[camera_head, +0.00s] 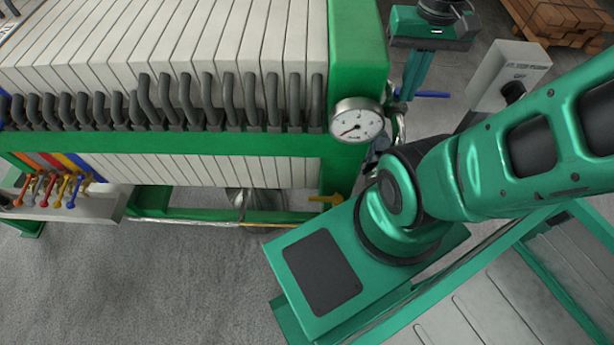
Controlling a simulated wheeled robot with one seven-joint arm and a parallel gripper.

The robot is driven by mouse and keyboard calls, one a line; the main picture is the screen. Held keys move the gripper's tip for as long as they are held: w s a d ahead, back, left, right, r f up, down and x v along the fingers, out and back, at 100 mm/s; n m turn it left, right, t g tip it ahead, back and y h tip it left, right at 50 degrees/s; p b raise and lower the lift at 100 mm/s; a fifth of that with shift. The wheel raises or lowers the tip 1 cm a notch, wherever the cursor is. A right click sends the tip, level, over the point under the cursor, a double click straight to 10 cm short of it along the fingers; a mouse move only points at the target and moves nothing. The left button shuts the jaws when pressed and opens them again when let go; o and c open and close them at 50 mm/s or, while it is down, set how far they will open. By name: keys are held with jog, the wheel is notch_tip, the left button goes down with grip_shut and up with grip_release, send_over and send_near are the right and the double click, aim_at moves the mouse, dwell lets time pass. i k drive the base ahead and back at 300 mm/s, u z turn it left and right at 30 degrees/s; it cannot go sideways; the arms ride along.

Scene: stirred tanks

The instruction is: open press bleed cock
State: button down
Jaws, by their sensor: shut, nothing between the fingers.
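The filter press (355,50) fills the left and middle of the head view, with a row of pale plates in a green frame. A round pressure gauge (357,120) is on its right end. A yellow lever (325,199) sticks out below the gauge at the lower frame, lying roughly level. Several small coloured cocks (58,188) stand in a row over a grey trough at the left. No label shows which one is the bleed cock. My green arm reaches out of the picture at the right, and my gripper does not show.
A grey switch box (508,72) on a post stands at the back right. A blue lever (432,94) is by a green stand behind the press. Wooden blocks (562,18) lie at the top right. The grey floor (170,290) at the lower left is clear.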

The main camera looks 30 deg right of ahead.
aim_at(336, 200)
jog(key=i, duration=0.15)
jog(key=z, duration=0.05)
jog(key=k, duration=0.5)
jog(key=u, duration=0.5)
jog(key=k, duration=2.2)
jog(key=z, duration=0.8)
jog(key=i, duration=1)
jog(key=u, duration=0.1)
